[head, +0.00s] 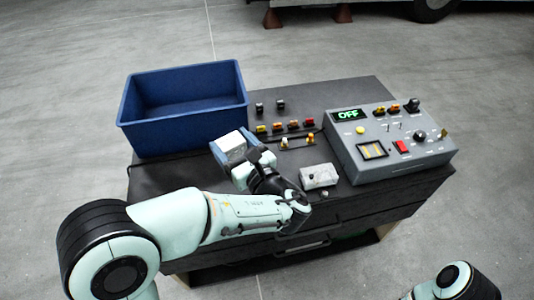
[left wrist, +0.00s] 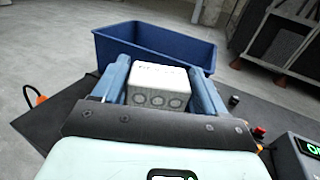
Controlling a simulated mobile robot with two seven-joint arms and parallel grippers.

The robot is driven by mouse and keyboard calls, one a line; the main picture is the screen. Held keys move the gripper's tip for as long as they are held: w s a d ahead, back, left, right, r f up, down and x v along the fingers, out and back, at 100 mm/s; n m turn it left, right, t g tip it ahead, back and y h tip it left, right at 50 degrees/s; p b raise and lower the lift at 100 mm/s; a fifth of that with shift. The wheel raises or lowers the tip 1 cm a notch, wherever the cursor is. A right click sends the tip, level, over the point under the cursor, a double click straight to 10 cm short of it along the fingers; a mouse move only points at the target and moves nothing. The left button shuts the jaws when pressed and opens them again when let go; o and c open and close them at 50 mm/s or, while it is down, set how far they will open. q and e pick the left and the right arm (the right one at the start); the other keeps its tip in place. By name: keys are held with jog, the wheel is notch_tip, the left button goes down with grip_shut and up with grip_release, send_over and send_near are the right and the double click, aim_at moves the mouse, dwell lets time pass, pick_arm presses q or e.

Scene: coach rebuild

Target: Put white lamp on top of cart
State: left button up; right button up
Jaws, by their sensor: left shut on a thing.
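My left gripper (head: 231,146) is shut on a white block (head: 232,138) above the cart top (head: 165,178), just in front of the blue bin. In the left wrist view the block (left wrist: 158,80) sits between two blue fingers, with three round rings on its face. It is the only white thing held, but I cannot tell for sure that it is the white lamp. The cart is dark, with drawers below its top. My right gripper is outside the head view; only part of that arm shows at the lower right.
A blue bin (head: 185,132) stands at the cart's back left and looks empty. A grey control box (head: 385,162) with a lit OFF display stands at right. Several small coloured pieces (head: 292,125) stand between them. A pale box (head: 318,176) lies near the front edge.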

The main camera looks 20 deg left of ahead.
pick_arm(q)
jog(key=shift+f+b, duration=2.05)
jog(key=shift+f, duration=7.55)
jog(key=shift+f, duration=0.15)
jog(key=o, duration=1.1)
jog(key=shift+r, duration=0.25)
jog(key=v, duration=1.2)
jog(key=shift+f, duration=0.1)
